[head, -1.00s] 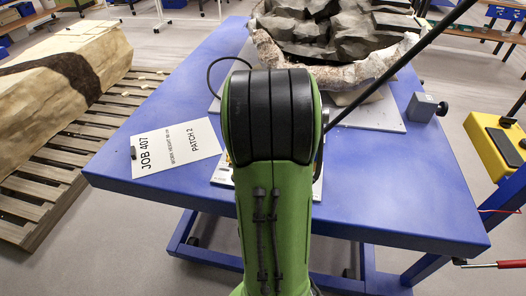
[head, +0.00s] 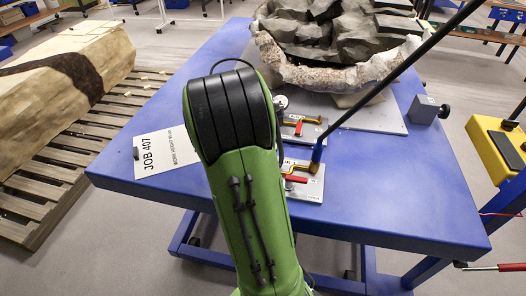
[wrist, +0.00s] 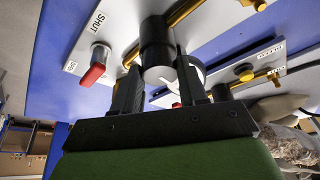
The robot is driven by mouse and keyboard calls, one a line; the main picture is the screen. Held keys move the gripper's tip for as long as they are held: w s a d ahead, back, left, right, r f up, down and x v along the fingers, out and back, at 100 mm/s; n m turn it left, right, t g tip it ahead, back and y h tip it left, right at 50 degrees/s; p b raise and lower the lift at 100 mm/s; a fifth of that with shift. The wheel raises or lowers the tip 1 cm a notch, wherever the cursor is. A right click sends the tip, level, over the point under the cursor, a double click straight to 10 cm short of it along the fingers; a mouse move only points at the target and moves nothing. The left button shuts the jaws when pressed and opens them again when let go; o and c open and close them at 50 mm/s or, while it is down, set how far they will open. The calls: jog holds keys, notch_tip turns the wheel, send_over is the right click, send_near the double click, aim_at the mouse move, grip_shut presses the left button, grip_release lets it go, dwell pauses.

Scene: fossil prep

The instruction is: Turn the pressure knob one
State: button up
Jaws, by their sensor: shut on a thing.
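The black cylindrical knob (wrist: 157,45) stands on a pale panel (wrist: 215,20) in the wrist view. My gripper (wrist: 158,78) has its two dark fingers on either side of the knob and is shut on it. A white round dial (wrist: 197,73) is partly hidden behind the knob and a finger. In the head view my green arm hides the gripper and knob.
A red lever (wrist: 93,75) sits left of the knob, near a "SHUT" label. Two panels with red levers (head: 297,179) lie on the blue table (head: 400,210). A fossil block (head: 335,60) lies behind; a grey box (head: 423,109) is at right.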

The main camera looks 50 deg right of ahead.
jog(key=m+g, duration=0.1)
jog(key=m, duration=0.2)
jog(key=m+g+y, duration=0.1)
jog(key=m, duration=0.2)
jog(key=shift+w+d, duration=0.1)
jog(key=shift+w, duration=0.1)
jog(key=shift+m, duration=0.4)
jog(key=o, duration=0.8)
jog(key=p+v, duration=0.3)
jog(key=v, duration=0.5)
jog(key=p+v, duration=0.3)
jog(key=v, duration=0.4)
jog(key=shift+w+d+r+p, duration=0.1)
jog(key=shift+w+r+p, duration=0.2)
jog(key=shift+r, duration=0.1)
